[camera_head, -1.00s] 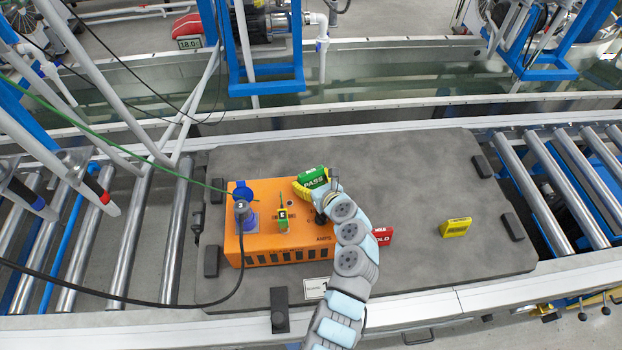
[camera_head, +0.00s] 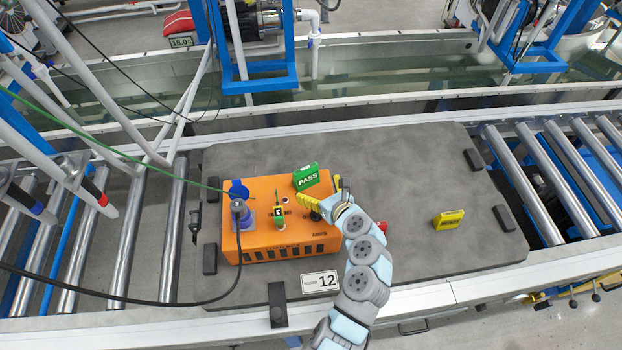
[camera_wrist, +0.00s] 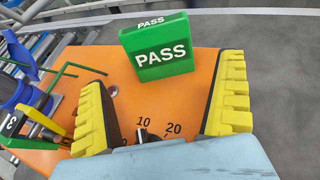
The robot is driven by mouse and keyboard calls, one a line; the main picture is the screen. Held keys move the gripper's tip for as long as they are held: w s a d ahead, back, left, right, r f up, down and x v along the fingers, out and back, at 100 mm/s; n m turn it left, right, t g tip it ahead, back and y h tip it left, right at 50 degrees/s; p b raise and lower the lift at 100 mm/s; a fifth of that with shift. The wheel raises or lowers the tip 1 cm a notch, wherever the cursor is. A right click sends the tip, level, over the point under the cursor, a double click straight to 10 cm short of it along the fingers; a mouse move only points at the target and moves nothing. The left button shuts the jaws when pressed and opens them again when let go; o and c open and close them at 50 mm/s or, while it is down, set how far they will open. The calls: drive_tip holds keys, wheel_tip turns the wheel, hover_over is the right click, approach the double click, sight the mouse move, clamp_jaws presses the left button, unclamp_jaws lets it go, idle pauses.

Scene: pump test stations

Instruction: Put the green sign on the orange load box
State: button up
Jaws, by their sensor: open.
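The green PASS sign (camera_head: 307,177) stands on the top of the orange load box (camera_head: 262,232), near its far right corner. In the wrist view the sign (camera_wrist: 158,47) stands upright beyond my fingertips, apart from them, with orange surface (camera_wrist: 118,68) around its base. My gripper (camera_head: 311,204) is open and empty over the right part of the box. Its yellow-padded fingers show wide apart in the wrist view (camera_wrist: 165,100), with a dial marked 10 and 20 between them. My arm hides part of the box's right side.
The box sits on a grey pallet (camera_head: 410,180) between roller conveyors. A blue plug (camera_head: 246,215) with a black cable and a small green-yellow device (camera_head: 279,214) stand on the box. A yellow sign (camera_head: 448,219) and a partly hidden red sign (camera_head: 382,227) stand to the right.

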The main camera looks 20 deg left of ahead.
drive_tip(key=shift+v, duration=2.1)
drive_tip(key=shift+w, duration=0.1)
